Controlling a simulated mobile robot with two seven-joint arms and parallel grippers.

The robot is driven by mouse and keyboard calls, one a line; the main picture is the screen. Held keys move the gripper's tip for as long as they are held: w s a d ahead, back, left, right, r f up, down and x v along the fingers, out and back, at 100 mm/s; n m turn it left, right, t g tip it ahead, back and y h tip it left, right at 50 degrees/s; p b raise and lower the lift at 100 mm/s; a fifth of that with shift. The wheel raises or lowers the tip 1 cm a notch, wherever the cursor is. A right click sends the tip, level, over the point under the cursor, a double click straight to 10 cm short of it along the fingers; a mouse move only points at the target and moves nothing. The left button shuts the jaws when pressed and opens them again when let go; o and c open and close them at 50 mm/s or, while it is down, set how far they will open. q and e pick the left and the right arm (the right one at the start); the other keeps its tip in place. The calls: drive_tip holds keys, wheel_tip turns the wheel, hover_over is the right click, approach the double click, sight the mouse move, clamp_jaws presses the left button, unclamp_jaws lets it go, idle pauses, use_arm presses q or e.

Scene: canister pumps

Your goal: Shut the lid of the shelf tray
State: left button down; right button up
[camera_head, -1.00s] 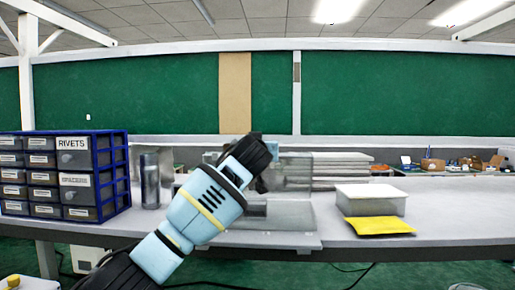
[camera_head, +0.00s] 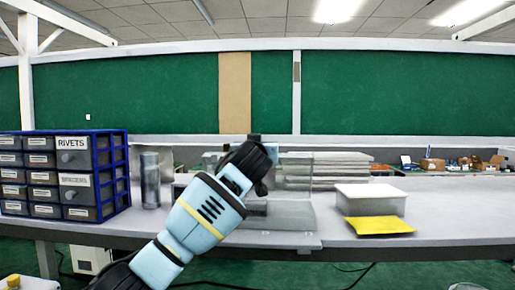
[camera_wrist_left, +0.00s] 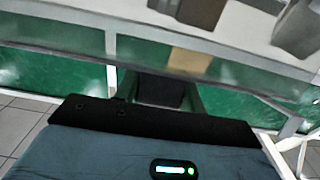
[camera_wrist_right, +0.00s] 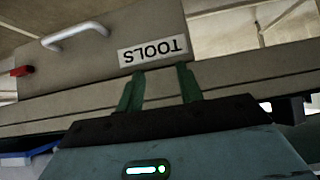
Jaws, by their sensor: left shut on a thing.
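A low, grey, partly see-through tray (camera_head: 290,215) lies on the bench at the middle of the head view, behind my left arm. It seems to be the shelf tray; my arm hides much of it, and I cannot tell the lid's angle. My left gripper (camera_head: 262,186) is at the tray's back, pointing away and to the right. In the left wrist view its fingers (camera_wrist_left: 160,92) are shut on a dark grey piece, which I cannot identify for sure. My right gripper (camera_wrist_right: 158,88) shows only in its wrist view, with its fingers apart and nothing seen between them.
A blue drawer rack (camera_head: 110,175) and a grey cylinder (camera_head: 150,180) stand at left. A white-lidded clear box (camera_head: 370,200) and a yellow packet (camera_head: 380,226) are at right. A beige TOOLS drawer (camera_wrist_right: 110,45) faces my right gripper.

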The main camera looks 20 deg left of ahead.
use_arm(q)
drive_tip(key=shift+s+d+f+t, duration=0.15)
drive_tip(key=shift+s+f+t, duration=0.2)
drive_tip(key=shift+s+t, duration=0.25)
drive_tip(key=s+f+t, duration=0.1)
drive_tip(key=s+f+t+b, duration=0.1)
drive_tip(key=s, duration=0.1)
drive_tip(key=s+d+f, duration=0.1)
drive_tip(key=shift+s+t+y, duration=0.4)
drive_tip(key=shift+s+d+f+t+b, duration=0.1)
drive_tip(key=shift+s+t+b, duration=0.45)
drive_tip(key=shift+s, duration=0.1)
use_arm(e)
drive_tip(key=s+f, duration=0.1)
drive_tip(key=f, duration=0.1)
drive_tip(key=s+f, duration=0.1)
drive_tip(key=shift+s+a+g, duration=0.3)
drive_tip(key=shift+g, duration=0.1)
use_arm(q)
drive_tip(key=c, duration=0.8)
unclamp_jaws()
drive_tip(key=shift+s, duration=0.1)
drive_tip(key=shift+c, duration=0.2)
